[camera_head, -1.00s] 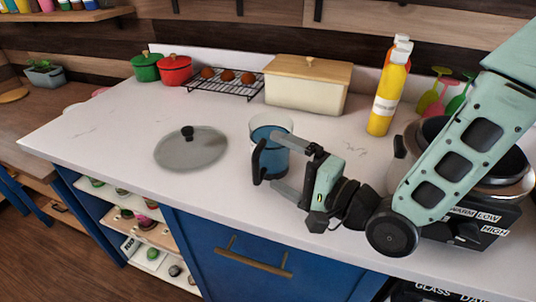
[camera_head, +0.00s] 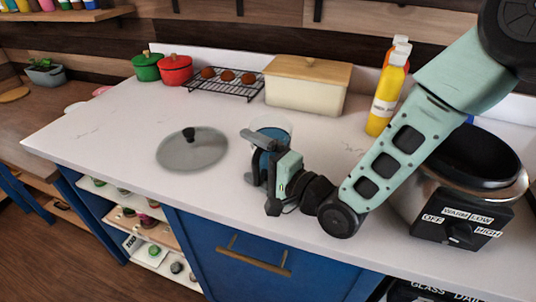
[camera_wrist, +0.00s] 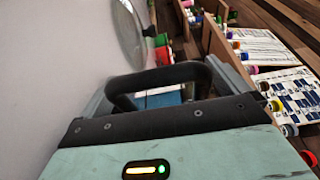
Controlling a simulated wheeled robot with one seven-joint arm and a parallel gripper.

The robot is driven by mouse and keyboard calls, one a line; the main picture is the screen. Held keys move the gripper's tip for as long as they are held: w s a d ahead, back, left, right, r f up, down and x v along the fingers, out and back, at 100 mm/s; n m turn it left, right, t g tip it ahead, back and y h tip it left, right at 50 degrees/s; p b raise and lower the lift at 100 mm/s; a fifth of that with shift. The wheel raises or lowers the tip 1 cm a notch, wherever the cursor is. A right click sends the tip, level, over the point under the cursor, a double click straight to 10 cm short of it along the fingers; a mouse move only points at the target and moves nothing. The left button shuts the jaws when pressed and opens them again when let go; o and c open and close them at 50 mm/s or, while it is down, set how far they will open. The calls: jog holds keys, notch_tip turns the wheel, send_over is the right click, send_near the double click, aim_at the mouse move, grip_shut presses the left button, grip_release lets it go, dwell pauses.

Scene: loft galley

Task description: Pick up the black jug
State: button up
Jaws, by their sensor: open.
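The black jug (camera_head: 276,128) stands on the white counter, a clear vessel with blue inside and a black handle. In the head view my gripper (camera_head: 255,158) is in front of it and covers much of its body and handle. In the wrist view the black handle (camera_wrist: 160,76) loops up between the fingers of my open gripper (camera_wrist: 160,92). Part of the blue shows through the loop. I cannot tell whether a finger touches the handle.
A glass lid (camera_head: 192,149) lies left of the jug. A cream bread box (camera_head: 305,92), yellow bottle (camera_head: 385,105) and wire rack (camera_head: 223,85) stand behind. A slow cooker (camera_head: 470,180) stands at right. The counter's left part is clear.

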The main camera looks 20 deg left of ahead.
jog(key=c, duration=1.4)
jog(key=shift+r, duration=0.15)
jog(key=shift+c, duration=0.2)
notch_tip(320, 180, up, 10)
jog(key=shift+b, duration=0.4)
